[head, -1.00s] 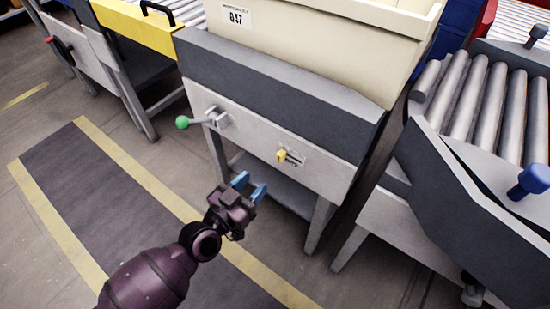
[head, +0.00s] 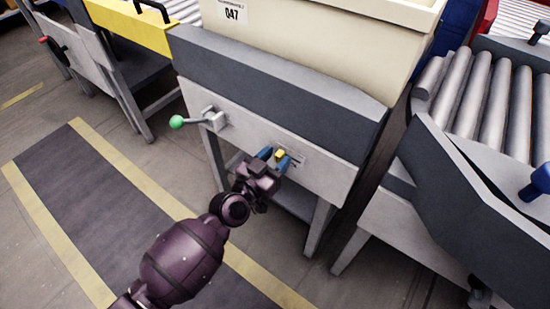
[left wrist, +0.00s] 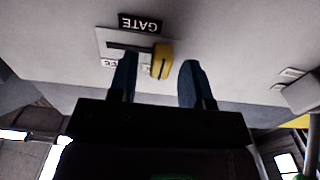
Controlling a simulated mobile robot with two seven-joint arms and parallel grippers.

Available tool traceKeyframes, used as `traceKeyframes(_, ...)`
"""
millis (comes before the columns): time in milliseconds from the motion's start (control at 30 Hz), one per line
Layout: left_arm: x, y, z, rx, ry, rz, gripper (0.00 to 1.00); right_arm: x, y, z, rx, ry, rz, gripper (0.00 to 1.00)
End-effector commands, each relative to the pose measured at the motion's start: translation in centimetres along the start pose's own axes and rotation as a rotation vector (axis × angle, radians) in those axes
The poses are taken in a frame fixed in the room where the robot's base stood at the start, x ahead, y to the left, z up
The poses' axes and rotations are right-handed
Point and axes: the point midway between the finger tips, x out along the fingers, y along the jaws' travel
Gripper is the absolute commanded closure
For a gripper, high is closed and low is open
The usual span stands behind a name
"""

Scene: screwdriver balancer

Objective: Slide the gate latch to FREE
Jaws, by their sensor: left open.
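The yellow gate latch knob (head: 280,154) sits on a small slotted plate on the grey front panel of the conveyor stand. In the left wrist view the knob (left wrist: 162,62) is at the right end of the dark slot (left wrist: 128,47), with an upside-down GATE label (left wrist: 140,23) above. Small lettering by the slot is partly hidden, so I cannot read it. My left gripper (head: 275,158) is open at the latch. Its blue fingers (left wrist: 157,82) stand either side of the knob, with gaps showing; contact is not visible. My right gripper is not in view.
A green-knobbed lever (head: 177,122) sticks out from the same panel, left of the latch. A cream tote (head: 320,40) stands above. A roller conveyor (head: 490,100) with a blue knob (head: 535,181) is at the right. Floor on the left is open.

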Motion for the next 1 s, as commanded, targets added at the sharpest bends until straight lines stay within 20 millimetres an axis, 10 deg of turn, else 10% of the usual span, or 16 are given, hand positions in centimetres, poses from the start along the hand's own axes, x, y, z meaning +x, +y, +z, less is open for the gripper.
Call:
traceKeyframes(367,0.0,0.0,0.0,0.000,0.000,0.000,1.00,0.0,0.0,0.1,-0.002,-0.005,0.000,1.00)
traceKeyframes(1000,0.0,5.0,-0.1,-0.001,0.000,0.002,1.00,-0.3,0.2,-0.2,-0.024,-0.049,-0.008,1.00)
